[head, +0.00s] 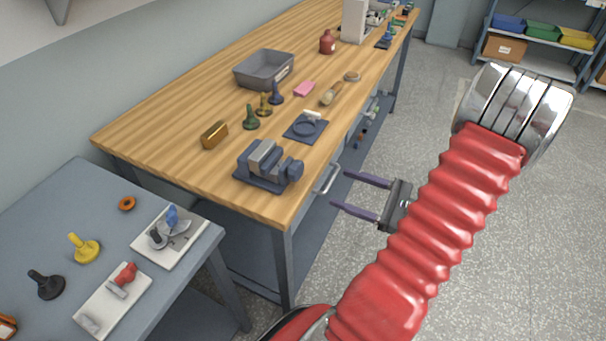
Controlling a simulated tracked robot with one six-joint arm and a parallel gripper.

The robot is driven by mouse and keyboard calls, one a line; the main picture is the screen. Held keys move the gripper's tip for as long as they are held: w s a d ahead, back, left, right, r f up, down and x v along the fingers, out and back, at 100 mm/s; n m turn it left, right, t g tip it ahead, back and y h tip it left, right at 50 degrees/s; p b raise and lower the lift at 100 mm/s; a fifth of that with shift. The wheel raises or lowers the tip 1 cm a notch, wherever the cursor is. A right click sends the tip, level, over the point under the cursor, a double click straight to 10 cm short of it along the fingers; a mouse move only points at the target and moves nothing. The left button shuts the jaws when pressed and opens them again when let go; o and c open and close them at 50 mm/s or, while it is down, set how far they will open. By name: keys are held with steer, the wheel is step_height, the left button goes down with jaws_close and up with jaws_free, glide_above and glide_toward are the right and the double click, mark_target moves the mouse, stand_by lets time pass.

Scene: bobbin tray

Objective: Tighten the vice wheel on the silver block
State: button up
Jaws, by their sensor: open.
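A dark blue-grey vice (262,181) stands near the front corner of the wooden bench. Its wheel (293,169) is on the right end, facing the bench's front edge. A lighter grey block shape (262,152) sits at the jaws; I cannot tell whether it is the silver block or part of the vice, or whether the jaws touch it. My gripper (340,190) is open and empty, with its two purple-grey fingers pointing left. In the picture it is right of the wheel, beyond the bench's front edge, and apart from the vice.
A dark fixture plate (306,127), several bobbin-like pieces and a grey tray (264,70) stand behind. A drawer handle (330,180) sticks out below the bench edge. A grey side table (60,220) holds stamps.

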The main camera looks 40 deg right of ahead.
mark_target(300, 173)
steer(key=shift+x, duration=6.35)
steer(key=shift+c, duration=0.2)
steer(key=c, duration=1)
steer(key=shift+m, duration=2.9)
steer(key=o, duration=1)
steer(key=shift+o, duration=0.2)
